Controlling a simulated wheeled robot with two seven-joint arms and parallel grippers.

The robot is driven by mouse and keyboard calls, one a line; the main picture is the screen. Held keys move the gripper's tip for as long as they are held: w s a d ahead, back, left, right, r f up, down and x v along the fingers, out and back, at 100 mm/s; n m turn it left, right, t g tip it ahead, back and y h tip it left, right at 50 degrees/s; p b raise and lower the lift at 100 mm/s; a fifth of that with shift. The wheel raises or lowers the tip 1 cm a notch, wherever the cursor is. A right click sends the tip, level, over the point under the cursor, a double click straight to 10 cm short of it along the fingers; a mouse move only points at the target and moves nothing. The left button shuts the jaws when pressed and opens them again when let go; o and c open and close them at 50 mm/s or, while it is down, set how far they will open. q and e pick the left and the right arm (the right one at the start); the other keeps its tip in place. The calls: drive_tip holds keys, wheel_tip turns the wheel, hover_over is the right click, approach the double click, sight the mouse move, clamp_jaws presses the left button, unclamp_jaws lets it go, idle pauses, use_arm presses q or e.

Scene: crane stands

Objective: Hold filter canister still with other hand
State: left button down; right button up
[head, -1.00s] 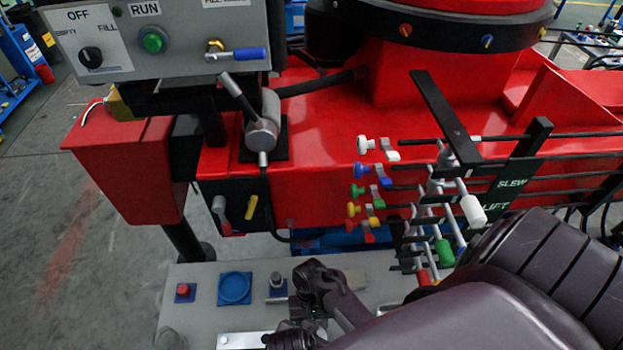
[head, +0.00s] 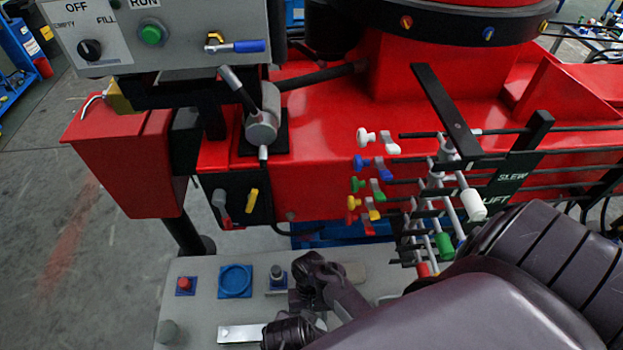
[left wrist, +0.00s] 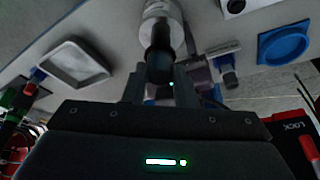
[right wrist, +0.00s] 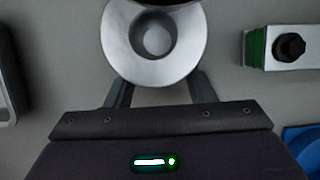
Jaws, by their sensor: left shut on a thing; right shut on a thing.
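In the right wrist view a round silver metal part (right wrist: 125,62) with a raised rim and a central hub, seemingly the filter canister, sits between the fingers of my right gripper (right wrist: 157,84), which is shut on it. A dark shape covers its top edge. In the left wrist view my left gripper (left wrist: 160,78) is shut on a black-ended part (left wrist: 160,55) joined to a silver cylinder (left wrist: 158,12). I cannot tell whether this is the same canister. In the head view my dark hand parts (head: 318,285) hide the held parts.
The grey bench (head: 205,310) carries a blue round dish (head: 235,281), a red button (head: 184,285) and a silver plate (head: 240,333). Levers with coloured knobs (head: 445,245) stand close to my right forearm. A red crane body (head: 320,120) fills the back.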

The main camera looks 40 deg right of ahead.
use_arm(q)
drive_tip(key=shift+w+d+r, duration=0.1)
drive_tip(key=shift+d+r, duration=0.15)
drive_tip(key=shift+r, duration=0.35)
drive_tip(key=shift+w+d+r, duration=0.1)
drive_tip(key=shift+d+r, duration=0.1)
drive_tip(key=shift+r, duration=0.4)
use_arm(e)
drive_tip(key=shift+s+d+f, duration=0.1)
drive_tip(key=shift+f, duration=0.05)
use_arm(q)
drive_tip(key=shift+w+r, duration=0.1)
drive_tip(key=shift+r, duration=1)
use_arm(e)
drive_tip(key=shift+s+a, duration=0.2)
use_arm(q)
drive_tip(key=shift+r, duration=0.8)
use_arm(e)
drive_tip(key=shift+a, duration=0.1)
use_arm(q)
drive_tip(key=c, duration=1.6)
unclamp_jaws()
drive_tip(key=shift+a, duration=0.1)
drive_tip(key=o, duration=0.5)
drive_tip(key=shift+f, duration=0.1)
drive_tip(key=shift+s+a+f, duration=0.1)
drive_tip(key=shift+s+a, duration=0.05)
drive_tip(key=shift+s, duration=0.05)
use_arm(e)
drive_tip(key=shift+w, duration=0.1)
